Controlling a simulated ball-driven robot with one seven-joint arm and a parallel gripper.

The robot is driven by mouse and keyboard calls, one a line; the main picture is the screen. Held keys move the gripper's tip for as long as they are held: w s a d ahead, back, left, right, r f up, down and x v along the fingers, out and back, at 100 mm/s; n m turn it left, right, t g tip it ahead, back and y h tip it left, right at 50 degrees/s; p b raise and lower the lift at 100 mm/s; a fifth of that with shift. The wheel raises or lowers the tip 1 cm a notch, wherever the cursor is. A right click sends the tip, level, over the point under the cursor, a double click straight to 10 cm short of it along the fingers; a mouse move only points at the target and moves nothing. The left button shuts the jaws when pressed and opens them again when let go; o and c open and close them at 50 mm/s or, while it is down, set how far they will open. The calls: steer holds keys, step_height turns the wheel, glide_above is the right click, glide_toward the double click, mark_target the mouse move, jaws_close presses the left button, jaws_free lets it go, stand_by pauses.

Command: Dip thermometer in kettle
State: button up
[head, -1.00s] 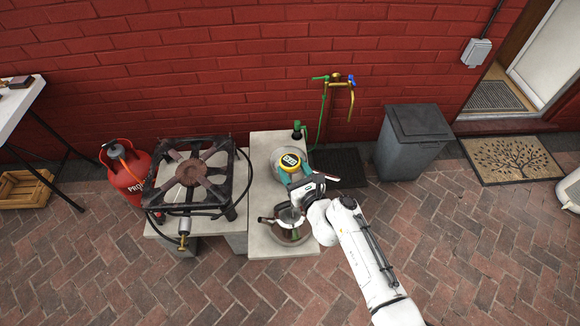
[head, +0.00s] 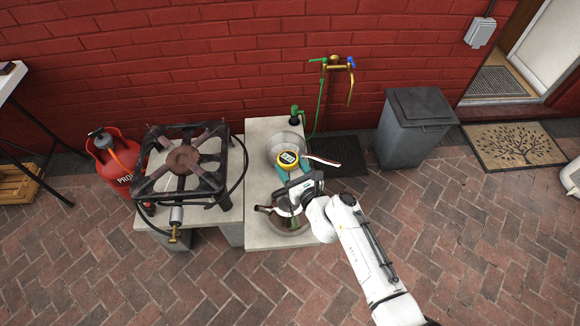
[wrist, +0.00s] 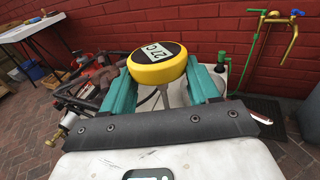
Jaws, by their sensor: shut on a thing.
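The thermometer has a round yellow head (head: 289,158) with a display; in the wrist view the head (wrist: 157,72) reads 27 C. My gripper (head: 290,172), with teal fingers, is shut on it below the head. The thermometer's lower end is hidden in the head view. A metal vessel with a dark spout-like end, which looks like the kettle (head: 282,210), stands on the front of the grey slab. My gripper and wrist partly cover it. I cannot tell whether the thermometer touches anything.
A round metal pot (head: 281,143) with a handle sits behind the thermometer on the slab (head: 262,172). The black burner (head: 185,162) and red gas bottle (head: 117,165) are to the left. A grey bin (head: 414,125) and wall tap (head: 340,65) are to the right.

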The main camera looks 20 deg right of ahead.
steer(key=shift+f+b, duration=1.5)
steer(key=shift+f, duration=0.35)
stand_by(6.2)
